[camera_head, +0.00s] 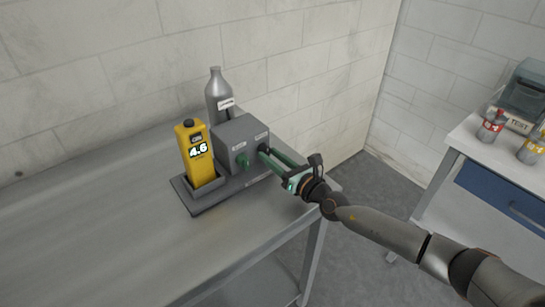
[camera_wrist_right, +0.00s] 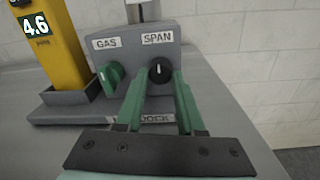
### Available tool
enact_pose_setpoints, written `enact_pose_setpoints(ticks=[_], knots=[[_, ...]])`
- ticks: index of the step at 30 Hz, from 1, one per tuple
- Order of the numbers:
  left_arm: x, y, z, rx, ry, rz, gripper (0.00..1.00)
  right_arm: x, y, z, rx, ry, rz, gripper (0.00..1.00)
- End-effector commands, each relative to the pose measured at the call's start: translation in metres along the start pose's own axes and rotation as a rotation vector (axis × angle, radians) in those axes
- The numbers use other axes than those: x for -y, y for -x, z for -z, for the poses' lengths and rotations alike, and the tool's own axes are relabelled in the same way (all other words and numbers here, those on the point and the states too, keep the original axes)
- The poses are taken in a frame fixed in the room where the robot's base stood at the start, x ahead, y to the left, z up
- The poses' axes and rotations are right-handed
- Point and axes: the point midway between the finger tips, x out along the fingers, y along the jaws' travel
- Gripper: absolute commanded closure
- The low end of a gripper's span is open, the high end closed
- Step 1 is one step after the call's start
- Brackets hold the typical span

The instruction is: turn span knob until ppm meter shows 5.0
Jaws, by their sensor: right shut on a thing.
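The yellow ppm meter (camera_head: 200,165) stands upright in its dock and reads 4.6. It also shows in the right wrist view (camera_wrist_right: 58,48), at the left edge. The black span knob (camera_wrist_right: 159,71) is on the face of the grey box (camera_head: 241,136), under the SPAN label (camera_wrist_right: 157,39). My right gripper (camera_head: 266,152) reaches in from the right and is shut on the span knob, with one green finger on each side of it in the right wrist view (camera_wrist_right: 160,84). My left gripper is in neither view.
A green gas knob (camera_wrist_right: 111,77) sits just left of the span knob. A grey gas bottle (camera_head: 217,95) stands behind the box on the metal table (camera_head: 95,215). A second table (camera_head: 465,145) at the right holds jars and a device. The first table's left part is clear.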

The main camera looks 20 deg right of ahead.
Motion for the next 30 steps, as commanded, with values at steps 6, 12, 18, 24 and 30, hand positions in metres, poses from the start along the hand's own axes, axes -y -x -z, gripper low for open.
enact_pose_setpoints(ticks=[6,12,18,24,30], knots=[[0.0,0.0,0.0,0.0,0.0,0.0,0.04,0.0,0.0,0.0,0.0,0.0,0.0,1.0],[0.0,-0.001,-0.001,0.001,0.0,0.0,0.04,0.0,0.0,0.001,0.0,-0.008,0.0,1.0],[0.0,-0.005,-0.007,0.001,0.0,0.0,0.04,0.0,0.0,0.002,0.003,-0.072,-0.001,1.0],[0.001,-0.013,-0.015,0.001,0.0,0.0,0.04,0.0,0.0,0.004,0.009,-0.207,-0.001,1.0],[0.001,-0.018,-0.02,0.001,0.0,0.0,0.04,-0.001,0.0,0.003,0.015,-0.369,-0.003,1.0]])
